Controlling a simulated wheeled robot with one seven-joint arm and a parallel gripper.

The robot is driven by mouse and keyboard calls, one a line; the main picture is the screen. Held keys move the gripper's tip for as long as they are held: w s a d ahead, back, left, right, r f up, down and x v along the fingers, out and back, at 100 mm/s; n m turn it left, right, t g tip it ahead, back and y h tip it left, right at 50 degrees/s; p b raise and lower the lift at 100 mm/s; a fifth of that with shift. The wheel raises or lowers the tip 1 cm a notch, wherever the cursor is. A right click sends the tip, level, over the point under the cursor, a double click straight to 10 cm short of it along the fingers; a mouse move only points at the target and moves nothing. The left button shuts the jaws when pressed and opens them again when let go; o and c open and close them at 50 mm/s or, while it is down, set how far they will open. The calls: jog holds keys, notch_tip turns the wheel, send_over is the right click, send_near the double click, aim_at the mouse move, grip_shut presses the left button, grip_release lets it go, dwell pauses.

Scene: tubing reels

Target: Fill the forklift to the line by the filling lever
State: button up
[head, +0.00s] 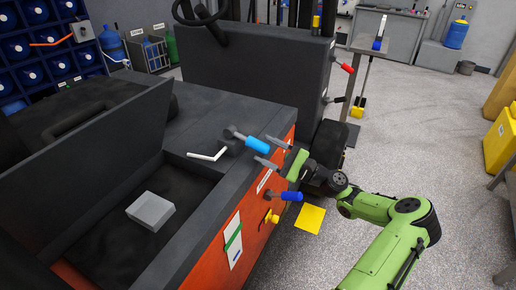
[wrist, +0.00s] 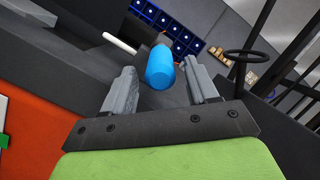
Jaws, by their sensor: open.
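The forklift (head: 218,92) is dark grey with an orange side panel. A lever with a light blue handle (head: 257,145) sticks out near the top edge of that panel. My gripper (head: 262,149) is open, with one finger on each side of this handle. In the wrist view the light blue handle (wrist: 160,68) lies between the fingers, with gaps visible on both sides. A dark blue lever (head: 290,196) sits lower on the panel, below my gripper. I cannot tell which lever is the filling one. A white strip with a green line (head: 233,244) is on the panel.
A white bent rod (head: 208,155) lies by the light blue lever. A grey block (head: 150,211) sits in the open compartment. A yellow square (head: 310,219) lies on the floor.

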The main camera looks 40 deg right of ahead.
aim_at(247, 140)
jog(key=x, duration=0.3)
jog(key=shift+w+a+r, duration=0.1)
jog(key=shift+w, duration=0.15)
grip_shut()
